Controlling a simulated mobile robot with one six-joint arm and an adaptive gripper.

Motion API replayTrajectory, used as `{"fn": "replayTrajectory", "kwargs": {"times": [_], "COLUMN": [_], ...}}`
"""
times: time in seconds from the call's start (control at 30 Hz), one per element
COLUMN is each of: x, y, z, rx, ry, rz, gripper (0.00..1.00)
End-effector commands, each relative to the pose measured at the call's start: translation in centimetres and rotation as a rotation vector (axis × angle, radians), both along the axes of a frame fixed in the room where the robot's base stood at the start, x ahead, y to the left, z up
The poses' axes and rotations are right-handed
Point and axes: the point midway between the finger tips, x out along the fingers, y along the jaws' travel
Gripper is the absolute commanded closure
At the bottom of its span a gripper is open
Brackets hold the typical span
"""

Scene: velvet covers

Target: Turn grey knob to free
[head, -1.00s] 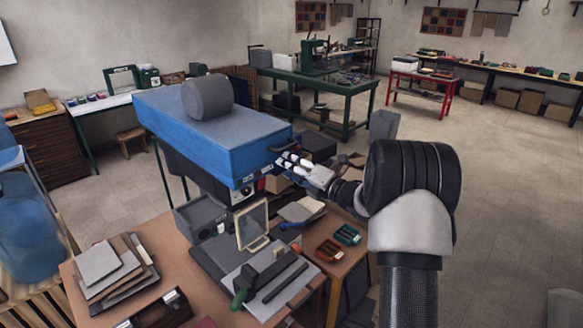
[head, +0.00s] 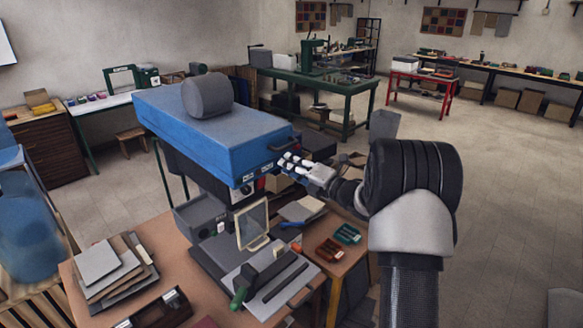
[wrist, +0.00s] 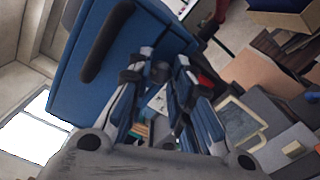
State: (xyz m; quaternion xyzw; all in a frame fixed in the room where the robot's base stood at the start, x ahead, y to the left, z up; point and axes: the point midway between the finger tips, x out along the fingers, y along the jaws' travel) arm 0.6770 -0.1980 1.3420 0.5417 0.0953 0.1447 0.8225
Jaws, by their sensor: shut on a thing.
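The blue machine head (head: 205,130) stands left of centre in the head view, with small labels along its lower front edge. My gripper (head: 284,161) is at its right front corner, just below a dark handle. The wrist view shows my gripper (wrist: 162,68) with its two fingers some way apart, close against the blue housing (wrist: 75,85) and beside the dark bar handle (wrist: 103,42). The fingers are shut on what I take to be the grey knob. The knob is hidden, so its pointer and setting cannot be read.
The floor on the right is open.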

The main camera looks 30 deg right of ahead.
Motion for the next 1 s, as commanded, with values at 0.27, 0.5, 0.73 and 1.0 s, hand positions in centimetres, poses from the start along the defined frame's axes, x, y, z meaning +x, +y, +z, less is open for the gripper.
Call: {"fn": "replayTrajectory", "kwargs": {"times": [0.27, 0.5, 0.73, 1.0], "x": [-0.01, -0.01, 0.0, -0.01], "y": [0.0, -0.01, -0.02, 0.0], "z": [-0.15, -0.1, -0.01, 0.05], "rx": [0.184, 0.399, 0.603, 0.846], "ry": [0.065, 0.145, 0.219, 0.308], "rz": [-0.001, 0.0, 0.0, 0.0], "gripper": [1.0, 1.0, 1.0, 1.0]}}
